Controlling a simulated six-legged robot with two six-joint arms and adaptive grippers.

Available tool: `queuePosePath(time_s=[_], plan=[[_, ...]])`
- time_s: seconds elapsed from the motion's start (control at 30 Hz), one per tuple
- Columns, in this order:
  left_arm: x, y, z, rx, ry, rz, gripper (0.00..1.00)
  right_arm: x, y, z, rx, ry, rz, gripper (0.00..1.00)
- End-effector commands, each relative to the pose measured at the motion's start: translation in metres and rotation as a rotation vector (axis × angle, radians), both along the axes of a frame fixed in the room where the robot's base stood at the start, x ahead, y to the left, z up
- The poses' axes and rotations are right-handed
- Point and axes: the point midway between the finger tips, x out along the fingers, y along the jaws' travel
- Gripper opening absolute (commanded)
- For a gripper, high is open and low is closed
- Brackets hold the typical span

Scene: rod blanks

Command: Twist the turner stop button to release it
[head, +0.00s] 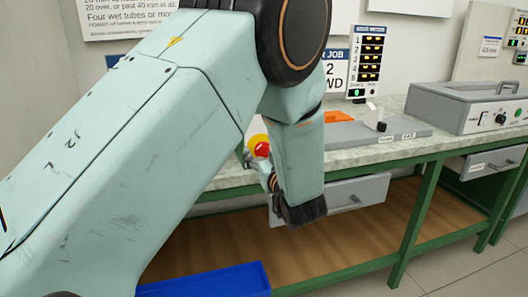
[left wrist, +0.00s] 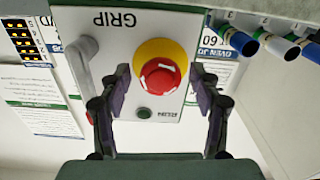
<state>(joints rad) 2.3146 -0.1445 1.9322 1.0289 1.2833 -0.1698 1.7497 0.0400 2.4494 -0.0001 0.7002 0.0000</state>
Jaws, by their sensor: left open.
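The red stop button (left wrist: 159,77) sits in a yellow collar on a pale panel marked GRIP (left wrist: 185,22), with white arrow marks on its face. My left gripper (left wrist: 161,82) is open, with one dark finger on each side of the button. The fingers look apart from it, but I cannot tell how far its tips stand from the panel. In the head view the red button (head: 263,150) shows just past my left arm, which hides most of the panel and gripper. My right gripper is not in view.
A small dark round button (left wrist: 144,113) sits on the same panel. A grey handle (left wrist: 84,65) stands beside it. Several blue-ended tubes (left wrist: 243,42) stick out at upper right. In the head view a green-framed bench (head: 422,152) holds a grey instrument box (head: 470,118); a blue bin (head: 215,281) is below.

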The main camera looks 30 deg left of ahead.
Motion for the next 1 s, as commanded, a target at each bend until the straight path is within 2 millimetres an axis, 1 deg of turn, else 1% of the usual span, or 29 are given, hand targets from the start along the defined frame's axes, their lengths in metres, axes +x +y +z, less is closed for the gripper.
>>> queuePosePath(time_s=[0.07, 0.7, 0.87, 1.0], plan=[[0.000, 0.000, 0.001, 0.001, -0.001, 0.000, 0.63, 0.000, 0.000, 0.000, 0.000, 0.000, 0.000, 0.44], [0.002, 0.001, 0.001, 0.002, -0.003, -0.001, 0.09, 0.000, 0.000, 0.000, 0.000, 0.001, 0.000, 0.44], [0.002, 0.001, 0.002, 0.006, 0.001, 0.000, 0.08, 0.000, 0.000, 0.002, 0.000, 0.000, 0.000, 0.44], [0.002, 0.001, 0.004, 0.030, 0.029, 0.000, 0.08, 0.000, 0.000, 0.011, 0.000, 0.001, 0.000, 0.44]])
